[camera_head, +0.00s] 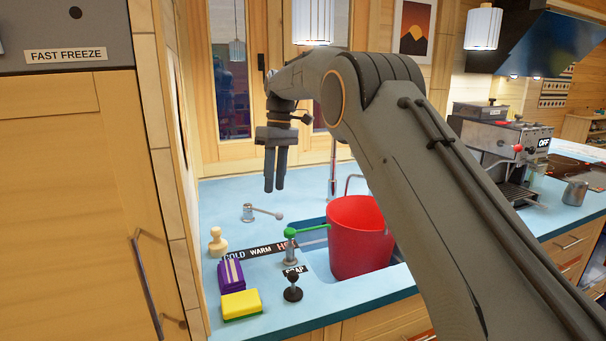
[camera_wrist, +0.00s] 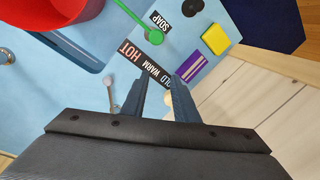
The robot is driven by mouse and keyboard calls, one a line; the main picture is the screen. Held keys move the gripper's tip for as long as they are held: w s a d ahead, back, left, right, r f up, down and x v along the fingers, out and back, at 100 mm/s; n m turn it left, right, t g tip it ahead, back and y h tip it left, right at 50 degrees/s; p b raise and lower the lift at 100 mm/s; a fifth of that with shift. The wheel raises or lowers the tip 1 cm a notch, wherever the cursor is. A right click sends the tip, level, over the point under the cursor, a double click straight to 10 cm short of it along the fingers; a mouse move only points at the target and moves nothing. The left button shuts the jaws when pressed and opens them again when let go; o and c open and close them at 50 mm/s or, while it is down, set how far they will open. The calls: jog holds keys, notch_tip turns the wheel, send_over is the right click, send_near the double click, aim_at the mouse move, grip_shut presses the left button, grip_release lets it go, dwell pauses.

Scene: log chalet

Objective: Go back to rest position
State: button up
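My gripper (camera_head: 274,188) hangs pointing down from my raised arm, above the blue counter (camera_head: 225,193) and left of the sink. In the wrist view its fingers (camera_wrist: 158,84) are a little apart with nothing between them. The green-handled tap lever (camera_head: 291,233) is below and to the right of the gripper, apart from it. It also shows in the wrist view (camera_wrist: 155,37), beyond the fingertips. My arm hides part of the counter and the sink's right side.
A red bucket (camera_head: 358,238) stands in the sink. A yellow sponge (camera_head: 241,304), a purple pack (camera_head: 231,276), a soap pump (camera_head: 293,287) and a pale stamp-like object (camera_head: 217,242) stand on the counter. A wooden cabinet (camera_head: 75,200) is close on the left. A coffee machine (camera_head: 505,145) stands right.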

jog(key=s+d+f+m+t+b, duration=0.1)
jog(key=s+d+f+m+b, duration=0.2)
jog(key=s+d+f, duration=0.5)
jog(key=s+d+f+m+b, duration=0.2)
jog(key=s+d+f+m, duration=0.25)
jog(key=d, duration=0.55)
jog(key=s+d+f+m+b, duration=0.1)
jog(key=s+d+f, duration=0.2)
jog(key=s, duration=0.4)
jog(key=s+d+f+m+b, duration=0.1)
jog(key=s+d+f, duration=0.2)
jog(key=s, duration=0.5)
jog(key=s+d+f+m+t+h+b, duration=0.1)
jog(key=s+d+f, duration=0.2)
jog(key=s+f, duration=0.2)
jog(key=s, duration=0.2)
jog(key=shift+s+d+f+b, duration=0.15)
jog(key=shift+s+f+b, duration=0.15)
jog(key=shift+f+b, duration=0.1)
